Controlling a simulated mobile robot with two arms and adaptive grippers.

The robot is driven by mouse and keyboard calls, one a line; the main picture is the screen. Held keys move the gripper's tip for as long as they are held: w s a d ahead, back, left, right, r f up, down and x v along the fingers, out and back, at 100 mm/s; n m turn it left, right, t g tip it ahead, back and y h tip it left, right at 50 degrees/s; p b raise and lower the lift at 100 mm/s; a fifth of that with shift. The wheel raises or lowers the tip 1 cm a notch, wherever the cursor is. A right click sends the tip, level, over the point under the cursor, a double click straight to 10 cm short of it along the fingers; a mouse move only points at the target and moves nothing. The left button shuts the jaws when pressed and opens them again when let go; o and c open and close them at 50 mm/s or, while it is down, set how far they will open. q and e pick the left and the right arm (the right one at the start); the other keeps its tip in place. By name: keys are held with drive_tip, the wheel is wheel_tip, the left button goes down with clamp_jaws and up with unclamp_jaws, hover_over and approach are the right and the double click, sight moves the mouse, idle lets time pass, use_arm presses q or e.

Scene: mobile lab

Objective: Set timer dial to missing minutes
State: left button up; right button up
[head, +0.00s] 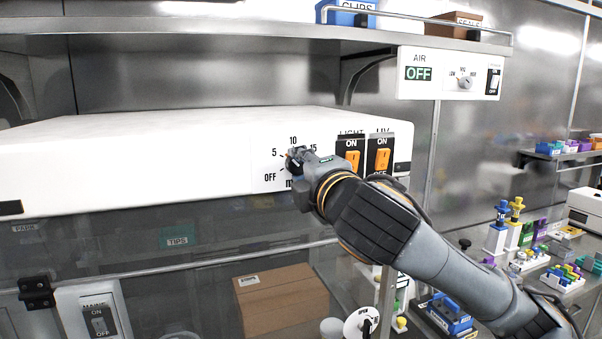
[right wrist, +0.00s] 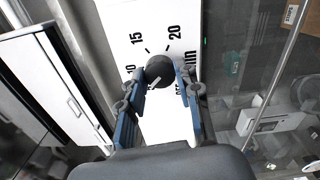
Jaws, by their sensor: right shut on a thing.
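The timer dial (right wrist: 160,71) is a dark round knob on a white panel (head: 262,181) on the front of the white hood. My right gripper (head: 297,160) is at the dial and covers most of it in the head view. In the right wrist view its two blue fingers (right wrist: 161,82) are shut on opposite sides of the dial. A pale mark on the dial points to the lower left, below the 10. Printed 5, 10, 15 and OFF show around it in the head view; 20 shows in the wrist view. My left gripper is not in view.
Orange LIGHT (head: 352,159) and UV (head: 382,159) switches sit just right of the dial. An AIR panel (head: 449,91) reading OFF hangs above right. A cardboard box (head: 281,306) is behind the glass below. Racks and bottles crowd the right bench.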

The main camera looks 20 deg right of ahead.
drive_tip(key=m, duration=0.4)
drive_tip(key=shift+f+m+b, duration=0.1)
drive_tip(key=shift+m+b, duration=0.2)
drive_tip(key=shift+m, duration=1.8)
drive_tip(key=o, duration=1.1)
drive_tip(key=shift+o, duration=0.2)
drive_tip(key=shift+s, duration=0.1)
drive_tip(key=s, duration=0.7)
drive_tip(key=shift+s+d, duration=0.15)
